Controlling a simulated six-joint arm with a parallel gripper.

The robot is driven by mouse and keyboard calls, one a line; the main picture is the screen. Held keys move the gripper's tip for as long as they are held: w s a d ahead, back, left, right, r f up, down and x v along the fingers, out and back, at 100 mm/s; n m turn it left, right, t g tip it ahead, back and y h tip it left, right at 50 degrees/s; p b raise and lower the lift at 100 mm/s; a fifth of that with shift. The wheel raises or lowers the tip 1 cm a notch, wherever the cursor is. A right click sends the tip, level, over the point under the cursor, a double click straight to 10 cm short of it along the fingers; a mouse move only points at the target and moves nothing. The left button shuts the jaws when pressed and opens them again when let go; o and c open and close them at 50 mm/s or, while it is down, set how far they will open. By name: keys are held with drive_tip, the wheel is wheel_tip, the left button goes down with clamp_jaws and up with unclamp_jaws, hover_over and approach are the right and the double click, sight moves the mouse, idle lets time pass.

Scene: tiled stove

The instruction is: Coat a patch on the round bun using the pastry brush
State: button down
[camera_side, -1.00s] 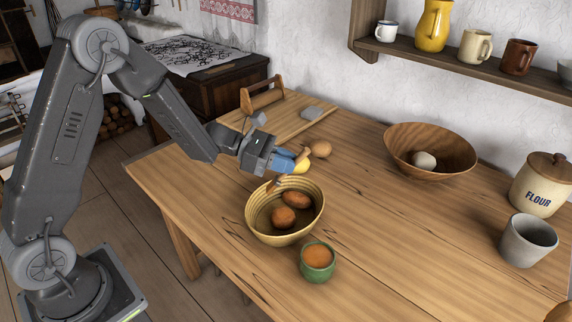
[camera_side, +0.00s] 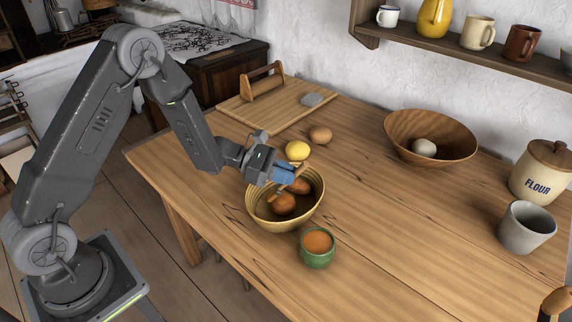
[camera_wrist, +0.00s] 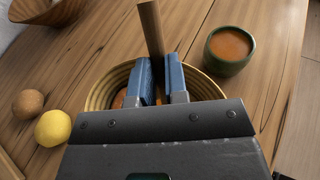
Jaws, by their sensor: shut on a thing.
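My gripper (camera_side: 288,174) is shut on the pastry brush and sits over the back-left rim of the coiled bowl (camera_side: 260,215). The brush's wooden handle (camera_side: 298,172) sticks up past the blue fingers; it also shows between them in the wrist view (camera_wrist: 152,30). Its bristles are hidden in both views, so I cannot tell whether they touch anything. The round bun (camera_side: 284,204) lies in the bowl, brown, just below my fingers. A second brown bun (camera_side: 301,186) lies behind it, partly covered by the fingers. In the wrist view the gripper hides most of the bowl (camera_wrist: 104,92).
A green cup of orange-brown liquid (camera_side: 317,247) stands in front of the bowl. A lemon (camera_side: 297,150) and a brown egg-like thing (camera_side: 320,134) lie behind it. A wooden bowl (camera_side: 430,135), flour jar (camera_side: 540,172) and grey cup (camera_side: 527,228) stand right. The table's middle is clear.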

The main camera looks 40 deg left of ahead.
drive_tip(key=shift+w, duration=3.1)
drive_tip(key=shift+s+f, duration=0.15)
drive_tip(key=shift+s, duration=0.9)
drive_tip(key=shift+s+f, duration=0.2)
drive_tip(key=shift+s, duration=0.85)
drive_tip(key=shift+s+f, duration=0.15)
drive_tip(key=shift+s, duration=0.9)
drive_tip(key=shift+r, duration=4.4)
drive_tip(key=w+d+r, duration=0.2)
drive_tip(key=w+r, duration=0.1)
drive_tip(key=r, duration=0.1)
drive_tip(key=shift+a+f, duration=0.2)
drive_tip(key=shift+f, duration=2.3)
drive_tip(key=shift+r, duration=0.1)
